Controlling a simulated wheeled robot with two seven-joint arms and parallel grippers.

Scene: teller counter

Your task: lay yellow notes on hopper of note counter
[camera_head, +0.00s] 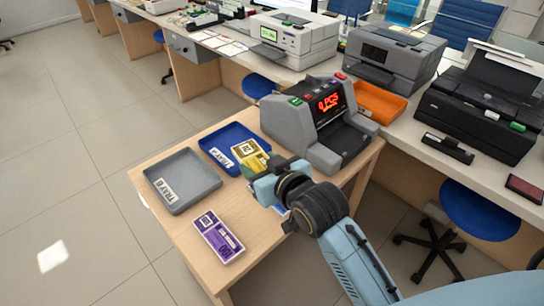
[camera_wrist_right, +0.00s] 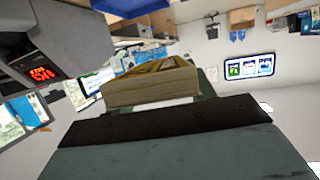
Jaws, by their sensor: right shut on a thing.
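The stack of yellow notes (camera_head: 246,150) is in my right gripper (camera_head: 262,168), above the near edge of the blue tray. The wrist view shows the stack's edge (camera_wrist_right: 150,88) pinched against the dark finger pad. The note counter (camera_head: 288,124) is grey with a red lit display and stands just right of and behind the gripper, apart from the notes. Its side also shows at the left of the wrist view (camera_wrist_right: 28,45). My left gripper is not in view.
The blue tray (camera_head: 213,148) and the grey tray (camera_head: 165,198) lie on the wooden table. A stack of purple notes (camera_head: 218,237) lies near its front. An orange tray (camera_head: 385,98) sits behind the counter. Printers (camera_head: 392,52) stand on the long desk.

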